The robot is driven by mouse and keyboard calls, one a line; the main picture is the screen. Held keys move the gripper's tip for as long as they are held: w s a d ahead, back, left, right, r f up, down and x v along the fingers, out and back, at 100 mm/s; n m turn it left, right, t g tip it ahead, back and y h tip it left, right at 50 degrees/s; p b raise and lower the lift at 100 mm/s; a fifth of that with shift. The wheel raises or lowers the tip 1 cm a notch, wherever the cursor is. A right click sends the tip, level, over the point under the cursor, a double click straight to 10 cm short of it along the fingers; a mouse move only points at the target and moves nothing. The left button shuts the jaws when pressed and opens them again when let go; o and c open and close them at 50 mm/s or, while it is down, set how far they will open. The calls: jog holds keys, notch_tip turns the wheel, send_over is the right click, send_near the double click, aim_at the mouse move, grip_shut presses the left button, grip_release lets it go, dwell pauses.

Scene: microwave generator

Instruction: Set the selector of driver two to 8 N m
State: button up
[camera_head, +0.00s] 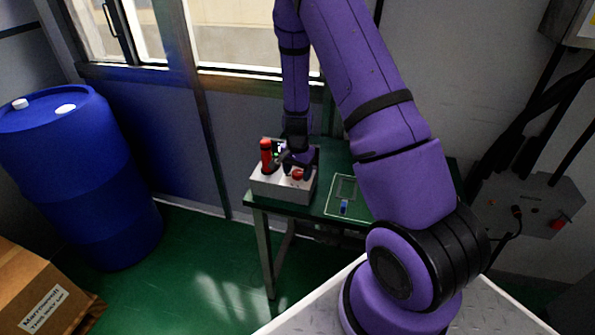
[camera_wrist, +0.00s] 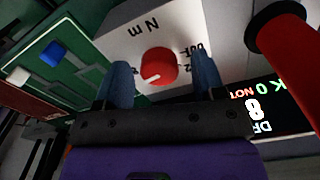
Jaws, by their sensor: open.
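The selector is a red round knob (camera_wrist: 160,62) with a white pointer mark, on a pale panel (camera_wrist: 125,42) printed "N m" and "OFF" with numerals partly hidden. The mark points to the lower left in the wrist view. My gripper (camera_wrist: 164,78) is open, with one blue finger on each side of the knob; I cannot tell if they touch it. A black display (camera_wrist: 272,120) shows a large "8" and partly cut-off text including "NOT". In the head view the knob (camera_head: 298,174) sits on a grey box (camera_head: 277,187), under my gripper (camera_head: 298,164).
A red cylindrical handle (camera_head: 266,155) stands on the box, left of the knob. The green table (camera_head: 335,160) has a white-outlined area with a small blue block (camera_head: 344,207). A blue barrel (camera_head: 80,180) and a cardboard box (camera_head: 35,290) stand at left.

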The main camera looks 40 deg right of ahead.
notch_tip(320, 180, up, 11)
dwell(0.6)
jog(key=shift+f, duration=0.1)
dwell(0.3)
notch_tip(320, 180, up, 12)
jog(key=n+t+y, duration=0.1)
jog(key=n+t, duration=0.1)
jog(key=n, duration=0.1)
send_over(297, 172)
jog(key=s+a, duration=0.3)
jog(key=a, duration=0.2)
jog(key=s+a+r+n, duration=0.3)
jog(key=s+r, duration=0.3)
jog(key=r, duration=0.3)
jog(key=s+a+r+n+t, duration=0.1)
jog(key=s+r+n, duration=0.1)
jog(key=s, duration=0.4)
jog(key=s+a+r+n+t, duration=0.1)
jog(key=s+a+r+n, duration=0.1)
jog(key=s+r, duration=0.2)
jog(key=s+a+r+n+t+h, duration=0.1)
jog(key=s+a+r+n, duration=0.1)
jog(key=s, duration=0.5)
jog(key=shift+s+r+n, duration=0.3)
jog(key=shift+r+n, duration=0.3)
jog(key=shift+r, duration=0.2)
